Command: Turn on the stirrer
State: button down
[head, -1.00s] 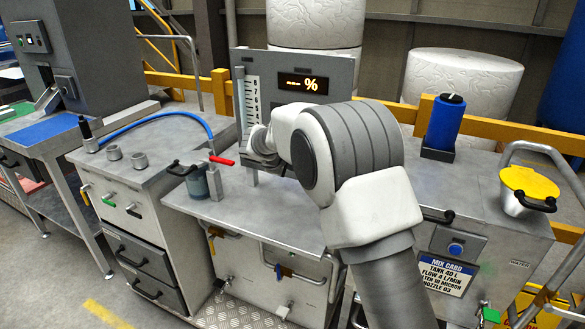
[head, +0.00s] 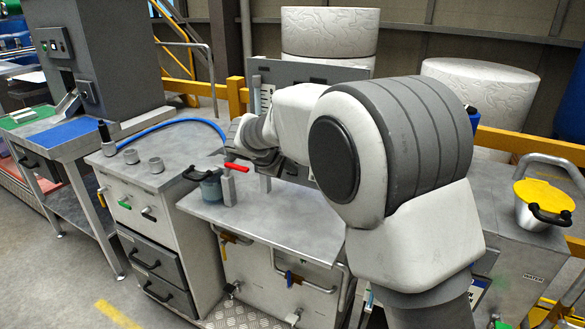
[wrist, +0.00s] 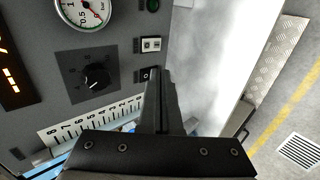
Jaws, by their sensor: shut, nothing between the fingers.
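A grey control panel (wrist: 120,25) fills the left of the wrist view. It carries a black rotary knob (wrist: 96,77), a white rocker switch (wrist: 151,44), a second small switch (wrist: 148,74) and a green lamp or button (wrist: 153,5). I cannot read which one is the stirrer's control. My gripper (wrist: 160,72) is shut and empty, its fingertips close beside the second switch; I cannot tell if they touch it. In the head view, my arm hides most of the panel (head: 300,72) and the gripper's tips.
A round gauge (wrist: 84,10), an amber display (wrist: 12,75) and a white scale (wrist: 90,122) are also on the panel. In the head view, a red-handled lever (head: 235,168) and a grey-blue pot (head: 210,188) stand left of my gripper. A yellow-lidded container (head: 544,200) stands far right.

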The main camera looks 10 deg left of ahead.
jog(key=s+d+r+m+g, duration=0.2)
jog(key=s+d+r+m, duration=0.2)
jog(key=s+d, duration=0.45)
jog(key=s+d+r+m+g, duration=0.1)
jog(key=s+d+r+m, duration=0.2)
jog(key=s+d, duration=0.5)
jog(key=s+d+f+m+y, duration=0.1)
jog(key=s+d+f+m, duration=0.1)
jog(key=s, duration=0.8)
jog(key=s+d+f+m+y, duration=0.1)
jog(key=s+d+m, duration=0.3)
jog(key=s, duration=0.6)
jog(key=shift+f+m+g+y, duration=0.35)
jog(key=shift+m+y, duration=0.15)
jog(key=shift+y, duration=0.2)
